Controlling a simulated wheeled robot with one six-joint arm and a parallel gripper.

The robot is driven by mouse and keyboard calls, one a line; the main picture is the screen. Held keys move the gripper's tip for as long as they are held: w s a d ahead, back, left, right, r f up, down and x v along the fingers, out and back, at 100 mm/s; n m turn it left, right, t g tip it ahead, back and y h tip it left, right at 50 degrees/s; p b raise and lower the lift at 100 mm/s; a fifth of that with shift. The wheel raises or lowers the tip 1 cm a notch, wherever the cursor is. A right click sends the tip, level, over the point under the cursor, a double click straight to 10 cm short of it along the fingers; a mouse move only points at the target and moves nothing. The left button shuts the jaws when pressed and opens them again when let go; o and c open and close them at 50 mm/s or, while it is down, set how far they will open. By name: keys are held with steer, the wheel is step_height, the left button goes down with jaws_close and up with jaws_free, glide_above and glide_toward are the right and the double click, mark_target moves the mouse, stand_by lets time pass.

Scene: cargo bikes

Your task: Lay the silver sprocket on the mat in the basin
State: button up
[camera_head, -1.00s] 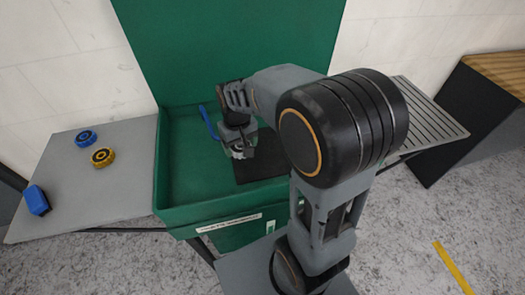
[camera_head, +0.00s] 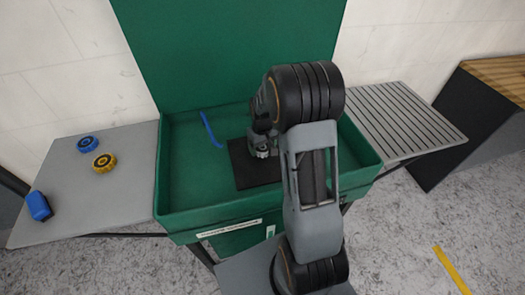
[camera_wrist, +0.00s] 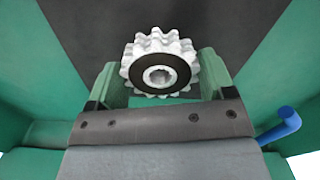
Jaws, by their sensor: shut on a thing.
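The silver sprocket (camera_wrist: 160,45), with a black ring around its hub, is between the two fingers of my gripper (camera_wrist: 157,78) in the wrist view. My gripper is shut on it. The black mat (camera_head: 241,168) lies on the floor of the green basin (camera_head: 185,187). In the head view my gripper (camera_head: 262,153) is over the mat, and the sprocket is too small and covered there to make out well. The mat (camera_wrist: 225,25) also shows behind the sprocket in the wrist view. I cannot tell whether the sprocket touches the mat.
A blue stick-like tool (camera_head: 210,128) leans in the basin left of my gripper. The grey left shelf (camera_head: 115,185) holds a blue knob (camera_head: 88,144), a yellow knob (camera_head: 104,163) and a blue block (camera_head: 38,206). A slatted rack (camera_head: 405,120) is at the right.

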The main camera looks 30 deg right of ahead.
mark_target(262, 147)
steer(key=shift+f, duration=1.35)
steer(key=shift+f, duration=0.2)
steer(key=o, duration=1.3)
steer(key=shift+c, duration=0.2)
